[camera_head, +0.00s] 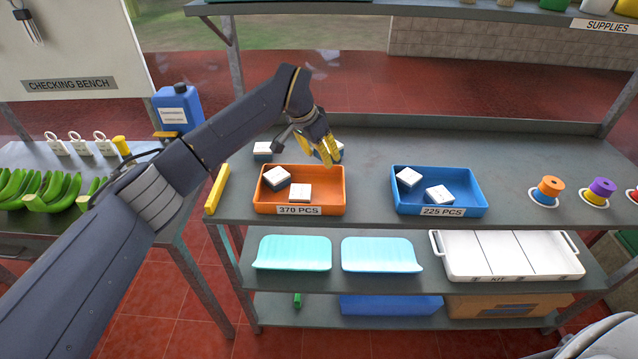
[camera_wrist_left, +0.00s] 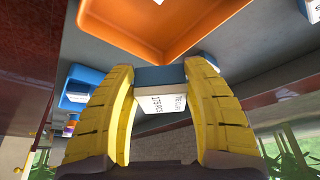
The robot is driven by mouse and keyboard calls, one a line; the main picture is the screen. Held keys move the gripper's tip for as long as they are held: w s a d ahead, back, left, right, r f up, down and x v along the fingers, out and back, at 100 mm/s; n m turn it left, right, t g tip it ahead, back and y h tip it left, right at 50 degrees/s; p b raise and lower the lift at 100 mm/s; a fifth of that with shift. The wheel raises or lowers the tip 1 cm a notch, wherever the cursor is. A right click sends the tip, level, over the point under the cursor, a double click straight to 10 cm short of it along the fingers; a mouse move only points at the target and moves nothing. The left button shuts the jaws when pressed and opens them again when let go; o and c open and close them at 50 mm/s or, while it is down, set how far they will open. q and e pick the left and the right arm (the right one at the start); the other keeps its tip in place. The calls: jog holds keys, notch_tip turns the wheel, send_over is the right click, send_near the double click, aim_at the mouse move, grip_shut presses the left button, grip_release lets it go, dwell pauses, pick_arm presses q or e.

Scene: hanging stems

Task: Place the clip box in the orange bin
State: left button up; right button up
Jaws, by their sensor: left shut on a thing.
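My left gripper (camera_head: 323,154) is above the bench, just behind the back right corner of the orange bin (camera_head: 329,182). In the left wrist view its yellow fingers (camera_wrist_left: 165,103) are shut on a clip box (camera_wrist_left: 160,103), white with a blue side and printed text. In the head view the fingers partly hide this box (camera_head: 338,146). The orange bin also shows in the wrist view (camera_wrist_left: 150,42), beyond the held box. The bin bears a 370 PCS label and holds two white boxes (camera_head: 276,177) (camera_head: 300,192). My right gripper is not seen.
A similar box (camera_head: 263,149) stands behind the orange bin's left corner. A blue bin (camera_head: 470,195) labelled 225 PCS, holding two boxes, is to the right. Spools (camera_head: 547,190) stand farther right. A yellow bar (camera_head: 217,188) lies at the left edge. The back of the bench is clear.

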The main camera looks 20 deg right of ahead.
aim_at(323, 188)
pick_arm(q)
jog(key=shift+f, duration=5.35)
jog(key=shift+f, duration=0.15)
jog(key=o, duration=1.3)
jog(key=shift+c, duration=0.2)
jog(key=v, duration=1.2)
jog(key=shift+r, duration=0.2)
